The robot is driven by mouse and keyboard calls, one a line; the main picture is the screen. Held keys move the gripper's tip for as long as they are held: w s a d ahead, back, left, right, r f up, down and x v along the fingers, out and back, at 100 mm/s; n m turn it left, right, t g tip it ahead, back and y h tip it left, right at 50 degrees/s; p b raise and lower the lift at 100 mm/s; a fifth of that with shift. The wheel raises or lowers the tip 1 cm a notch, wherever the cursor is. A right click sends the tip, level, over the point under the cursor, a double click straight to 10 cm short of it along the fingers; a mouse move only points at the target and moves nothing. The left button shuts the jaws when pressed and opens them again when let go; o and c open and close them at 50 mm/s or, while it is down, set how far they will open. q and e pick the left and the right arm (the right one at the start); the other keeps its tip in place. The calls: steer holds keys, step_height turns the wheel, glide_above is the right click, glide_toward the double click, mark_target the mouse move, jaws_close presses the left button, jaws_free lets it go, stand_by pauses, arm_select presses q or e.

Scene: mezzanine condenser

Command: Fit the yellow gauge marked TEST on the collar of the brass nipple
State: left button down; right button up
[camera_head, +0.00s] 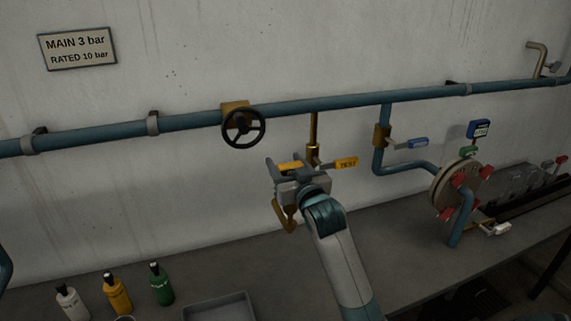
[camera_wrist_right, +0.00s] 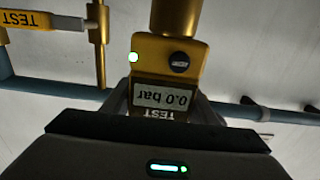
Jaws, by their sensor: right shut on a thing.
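The brass nipple (camera_head: 314,130) hangs down from the blue wall pipe, with a yellow TEST tag (camera_head: 346,163) at its lower right. My right gripper (camera_head: 293,177) is shut on the yellow gauge (camera_head: 289,166), just left of and below the nipple. In the right wrist view the gauge (camera_wrist_right: 168,70) shows upside down, with a 0.0 bar display, a green light, a black knob and a partly hidden TEST label. Its thick brass end (camera_wrist_right: 177,15) points to the top of that view. The nipple (camera_wrist_right: 97,45) stands apart from it at left. The nipple's collar is hard to make out.
The blue pipe (camera_head: 190,121) carries a black handwheel (camera_head: 243,128) left of the nipple. A blue-handled valve (camera_head: 383,137) and a round flange (camera_head: 456,187) with red parts stand to the right. Several bottles (camera_head: 117,294) and a grey tray (camera_head: 219,306) are on the bench (camera_head: 225,262).

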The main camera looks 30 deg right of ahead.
steer(key=shift+r+p, duration=0.1)
steer(key=shift+p, duration=0.55)
stand_by(0.8)
steer(key=shift+f+b, duration=1.2)
steer(key=shift+f, duration=1.15)
stand_by(0.4)
steer(key=o, duration=1.4)
steer(key=shift+c, duration=0.2)
steer(key=shift+s, duration=0.1)
steer(key=p+v, duration=0.1)
steer(key=v, duration=1.6)
steer(key=shift+s, duration=0.15)
